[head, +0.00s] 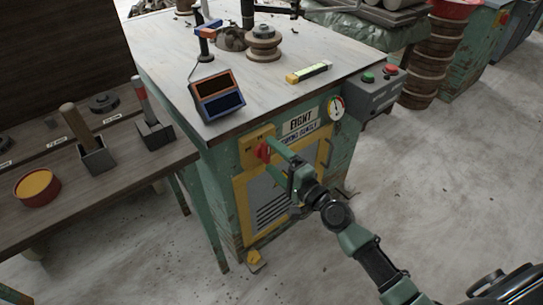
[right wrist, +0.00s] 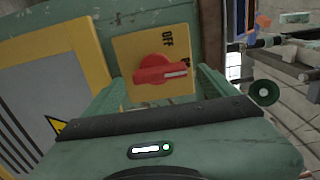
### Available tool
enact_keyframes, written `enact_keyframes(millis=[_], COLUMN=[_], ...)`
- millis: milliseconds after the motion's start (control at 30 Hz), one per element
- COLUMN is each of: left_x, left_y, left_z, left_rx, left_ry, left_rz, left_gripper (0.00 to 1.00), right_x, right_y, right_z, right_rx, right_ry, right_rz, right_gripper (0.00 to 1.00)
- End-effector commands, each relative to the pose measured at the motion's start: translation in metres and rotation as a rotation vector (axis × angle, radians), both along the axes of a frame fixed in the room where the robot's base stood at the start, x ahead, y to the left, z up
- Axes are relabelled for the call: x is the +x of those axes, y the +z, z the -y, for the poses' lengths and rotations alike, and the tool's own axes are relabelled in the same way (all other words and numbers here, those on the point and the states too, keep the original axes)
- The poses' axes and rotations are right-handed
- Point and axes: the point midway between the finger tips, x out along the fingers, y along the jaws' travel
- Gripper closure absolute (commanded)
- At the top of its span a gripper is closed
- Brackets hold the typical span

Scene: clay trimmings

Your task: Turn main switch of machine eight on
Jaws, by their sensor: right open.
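Machine eight (head: 300,122) is a worn green cabinet with an EIGHT plate. Its main switch (head: 262,152) is a red knob on a yellow plate (head: 247,157) on the front. In the right wrist view the knob (right wrist: 158,71) lies between my fingers, with visible room on both sides. Its white mark points right in that view, away from the OFF lettering above it; another label there is mostly hidden. My right gripper (head: 276,150) is open around the knob, at the plate; contact cannot be told. My left gripper is not in view.
A grey box with green and red buttons (head: 380,90) juts out at the machine's right corner, next to a gauge (head: 336,107). A bench (head: 75,190) with tools stands close on the left.

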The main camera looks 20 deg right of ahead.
Motion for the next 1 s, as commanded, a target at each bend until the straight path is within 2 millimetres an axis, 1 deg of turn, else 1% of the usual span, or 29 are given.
enact_keyframes(millis=[67, 200, 300, 400, 567, 1000], left_x=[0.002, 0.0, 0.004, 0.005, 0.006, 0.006], left_y=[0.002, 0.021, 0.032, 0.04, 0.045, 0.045], left_z=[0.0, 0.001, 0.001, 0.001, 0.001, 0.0], left_rx=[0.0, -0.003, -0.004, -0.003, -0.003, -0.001], left_ry=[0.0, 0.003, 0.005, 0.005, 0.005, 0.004], left_rz=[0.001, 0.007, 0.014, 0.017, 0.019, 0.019], left_gripper=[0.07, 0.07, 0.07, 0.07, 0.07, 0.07], right_x=[-0.014, -0.038, -0.051, -0.059, -0.062, -0.063], right_y=[-0.002, -0.003, -0.003, -0.002, 0.0, -0.002], right_z=[0.005, 0.013, 0.019, 0.021, 0.023, 0.021], right_rx=[-0.002, -0.002, -0.002, -0.001, 0.001, -0.01], right_ry=[0.001, 0.001, 0.0, 0.0, 0.0, 0.004], right_rz=[-0.002, -0.003, -0.002, -0.003, -0.001, -0.003], right_gripper=[0.13, 0.13, 0.13, 0.13, 0.13, 0.13])
